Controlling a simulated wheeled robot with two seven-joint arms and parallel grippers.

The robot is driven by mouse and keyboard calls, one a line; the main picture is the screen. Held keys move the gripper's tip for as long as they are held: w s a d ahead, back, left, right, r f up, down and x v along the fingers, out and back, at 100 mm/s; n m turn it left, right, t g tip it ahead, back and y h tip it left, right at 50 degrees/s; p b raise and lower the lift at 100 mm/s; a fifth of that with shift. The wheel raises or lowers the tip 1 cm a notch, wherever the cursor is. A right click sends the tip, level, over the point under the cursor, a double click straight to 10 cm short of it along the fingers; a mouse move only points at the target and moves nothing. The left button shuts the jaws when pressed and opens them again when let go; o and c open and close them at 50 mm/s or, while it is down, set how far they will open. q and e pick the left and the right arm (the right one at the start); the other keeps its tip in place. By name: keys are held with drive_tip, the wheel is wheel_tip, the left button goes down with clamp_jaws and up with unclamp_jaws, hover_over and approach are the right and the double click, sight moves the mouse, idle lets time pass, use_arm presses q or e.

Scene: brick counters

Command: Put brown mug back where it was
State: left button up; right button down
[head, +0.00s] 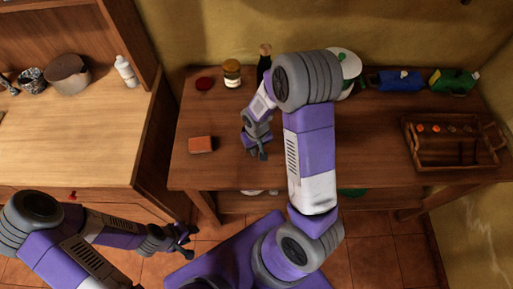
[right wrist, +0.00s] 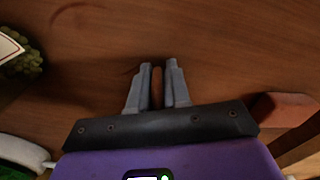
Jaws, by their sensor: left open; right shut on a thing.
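My right gripper (head: 258,150) is low over the middle table, right of a red-brown block. In the right wrist view its fingers (right wrist: 157,85) are closed on a thin brown piece (right wrist: 157,88). Only a narrow strip of that piece shows between the fingers; I cannot tell its full shape or whether it is the brown mug. No whole brown mug is clearly seen in either view. My left gripper (head: 187,236) is open and empty, low in front of the table and over the tiled floor.
The red-brown block (head: 200,144) lies left of my right gripper. A jar (head: 232,73), a dark bottle (head: 264,62) and a red round thing (head: 205,84) stand at the back. A wooden tray (head: 430,160) is at the right.

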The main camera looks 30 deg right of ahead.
drive_tip(key=c, duration=1.1)
unclamp_jaws()
drive_tip(key=shift+f, duration=0.15)
drive_tip(key=shift+r, duration=0.2)
wheel_tip(320, 180, up, 12)
drive_tip(key=p, duration=0.2)
drive_tip(key=shift+p, duration=0.3)
drive_tip(key=shift+s, duration=0.1)
